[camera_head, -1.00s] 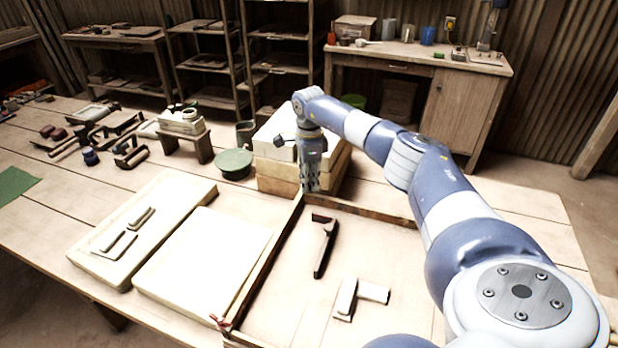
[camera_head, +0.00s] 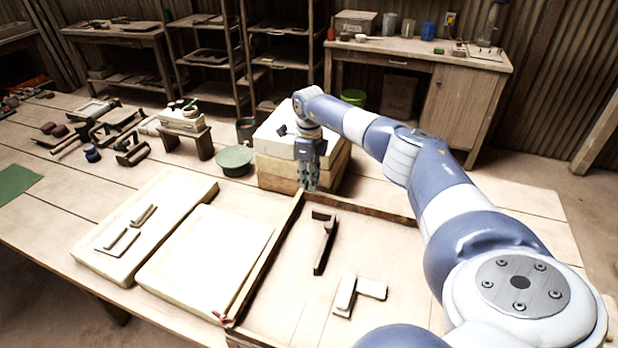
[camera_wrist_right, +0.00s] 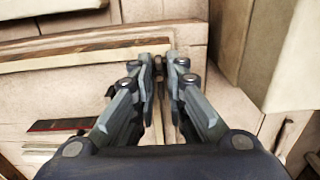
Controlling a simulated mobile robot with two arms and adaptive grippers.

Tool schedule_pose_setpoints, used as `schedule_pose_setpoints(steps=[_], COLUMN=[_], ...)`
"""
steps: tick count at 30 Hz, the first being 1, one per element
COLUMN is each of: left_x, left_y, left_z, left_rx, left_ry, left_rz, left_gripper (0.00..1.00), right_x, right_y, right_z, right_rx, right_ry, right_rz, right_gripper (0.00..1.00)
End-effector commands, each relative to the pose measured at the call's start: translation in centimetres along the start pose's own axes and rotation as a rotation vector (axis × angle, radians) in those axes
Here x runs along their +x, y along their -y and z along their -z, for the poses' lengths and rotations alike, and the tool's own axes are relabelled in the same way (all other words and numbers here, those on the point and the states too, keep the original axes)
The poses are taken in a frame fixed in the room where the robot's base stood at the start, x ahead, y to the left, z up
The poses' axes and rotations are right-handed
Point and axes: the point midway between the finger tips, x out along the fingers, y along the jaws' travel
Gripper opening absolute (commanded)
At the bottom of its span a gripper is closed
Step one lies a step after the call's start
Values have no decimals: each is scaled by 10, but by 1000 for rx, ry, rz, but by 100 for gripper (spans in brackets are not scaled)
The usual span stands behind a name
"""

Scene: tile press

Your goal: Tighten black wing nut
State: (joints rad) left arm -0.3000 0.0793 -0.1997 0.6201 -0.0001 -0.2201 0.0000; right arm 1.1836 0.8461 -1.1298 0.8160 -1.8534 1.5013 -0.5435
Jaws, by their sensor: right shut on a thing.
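My right gripper (camera_head: 309,182) points down at the far left corner of the wooden frame (camera_head: 376,208). In the right wrist view the gripper (camera_wrist_right: 164,62) has its fingertips close together at the frame's edge (camera_wrist_right: 85,60). A small dark piece (camera_wrist_right: 158,66) shows between the fingertips and looks like the black wing nut. The fingers hide most of it, so its shape and how tight it sits cannot be told. My left gripper is in neither view.
Stacked pale blocks (camera_head: 265,170) stand right behind the gripper. A dark-handled tool (camera_head: 325,248) and a pale T-shaped piece (camera_head: 346,294) lie inside the frame. Pale slabs (camera_head: 205,258) lie to the left. A green round lid (camera_head: 234,160) sits beside the stack.

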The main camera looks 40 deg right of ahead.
Motion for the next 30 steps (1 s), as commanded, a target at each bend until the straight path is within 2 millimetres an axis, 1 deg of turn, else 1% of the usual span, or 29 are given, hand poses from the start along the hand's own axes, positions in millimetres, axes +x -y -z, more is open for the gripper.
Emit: schedule_pose_setpoints(steps=[11, 12, 14, 15, 22, 25, 28, 30], left_x=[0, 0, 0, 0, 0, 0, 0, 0], left_y=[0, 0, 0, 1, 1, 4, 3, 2], left_z=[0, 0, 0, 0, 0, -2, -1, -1], left_rx=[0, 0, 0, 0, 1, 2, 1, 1], left_ry=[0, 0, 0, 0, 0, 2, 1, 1], left_rz=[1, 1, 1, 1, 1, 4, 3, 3], left_gripper=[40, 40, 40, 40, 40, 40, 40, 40], right_x=[-1, -1, -1, -1, 0, -2, -12, -23], right_y=[1, 1, 1, 1, 0, 0, 1, 1], right_z=[0, 0, 0, 0, 0, 0, -1, -1], right_rx=[6, 6, 6, 6, 5, 4, 4, 4], right_ry=[3, 3, 2, 2, 1, 2, 3, 5], right_rz=[3, 2, 2, 2, 1, 1, 1, 2], right_gripper=[0, 20, 33, 35, 35, 35, 35, 35])
